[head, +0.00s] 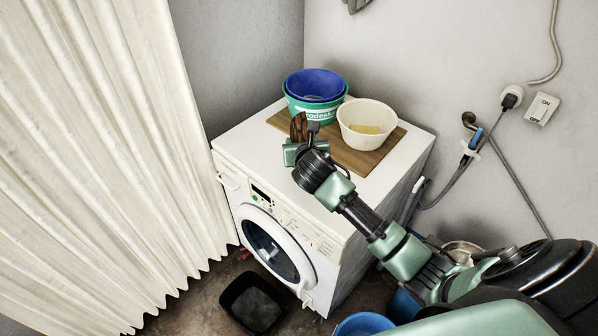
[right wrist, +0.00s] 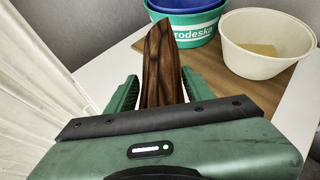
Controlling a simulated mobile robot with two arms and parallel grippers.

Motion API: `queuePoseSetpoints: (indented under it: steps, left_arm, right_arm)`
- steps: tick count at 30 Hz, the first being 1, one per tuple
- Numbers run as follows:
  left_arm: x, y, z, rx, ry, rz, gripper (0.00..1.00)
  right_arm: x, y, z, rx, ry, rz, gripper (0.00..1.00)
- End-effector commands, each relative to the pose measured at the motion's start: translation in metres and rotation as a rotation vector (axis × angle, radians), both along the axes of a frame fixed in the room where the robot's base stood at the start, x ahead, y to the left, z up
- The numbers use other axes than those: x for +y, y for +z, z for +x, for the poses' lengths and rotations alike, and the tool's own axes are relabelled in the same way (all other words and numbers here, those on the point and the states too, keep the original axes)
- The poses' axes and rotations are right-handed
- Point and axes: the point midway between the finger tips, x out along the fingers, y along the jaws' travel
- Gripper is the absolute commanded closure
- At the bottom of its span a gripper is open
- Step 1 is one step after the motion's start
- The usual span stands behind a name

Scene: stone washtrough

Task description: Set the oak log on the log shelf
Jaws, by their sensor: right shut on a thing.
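The oak log (head: 298,127) is dark brown with streaked grain. My right gripper (head: 301,146) is shut on it, above the top of the white washing machine. In the right wrist view the log (right wrist: 161,62) stands up between the two green fingers of the gripper (right wrist: 160,95), and its lower end is hidden behind the gripper body. I cannot tell whether the log touches the surface below. A flat wooden board (head: 362,160) lies on the washing machine; nothing else in view looks like a log shelf. My left gripper is out of view.
On the board stand stacked blue and teal buckets (head: 314,113) and, to their right, a cream bowl (head: 366,115) with something yellow inside. The washing machine top (head: 243,138) is clear at the left. A cream curtain (head: 90,150) hangs at left; a black tub (head: 252,304) is on the floor.

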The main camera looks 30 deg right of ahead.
Motion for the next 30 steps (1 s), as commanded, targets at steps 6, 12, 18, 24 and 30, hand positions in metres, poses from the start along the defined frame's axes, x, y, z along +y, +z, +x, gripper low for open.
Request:
queuePoseSetpoints:
  steps: [6, 12, 18, 24, 30]
  left_arm:
    - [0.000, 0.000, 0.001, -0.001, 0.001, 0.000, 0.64]
    - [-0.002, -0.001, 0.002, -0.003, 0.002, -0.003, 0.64]
    - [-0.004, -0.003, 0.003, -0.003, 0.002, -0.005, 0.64]
    - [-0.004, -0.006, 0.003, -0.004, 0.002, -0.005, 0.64]
    - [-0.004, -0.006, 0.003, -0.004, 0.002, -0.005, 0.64]
  right_arm:
    - [0.001, -0.057, 0.000, 0.001, 0.000, 0.001, 1.00]
    - [0.001, -0.087, 0.001, -0.004, 0.001, 0.000, 1.00]
    - [0.002, -0.106, 0.000, -0.001, 0.002, 0.000, 1.00]
    - [0.001, -0.129, 0.000, -0.004, 0.002, -0.001, 1.00]
    - [0.001, -0.129, 0.000, -0.005, 0.002, -0.002, 1.00]
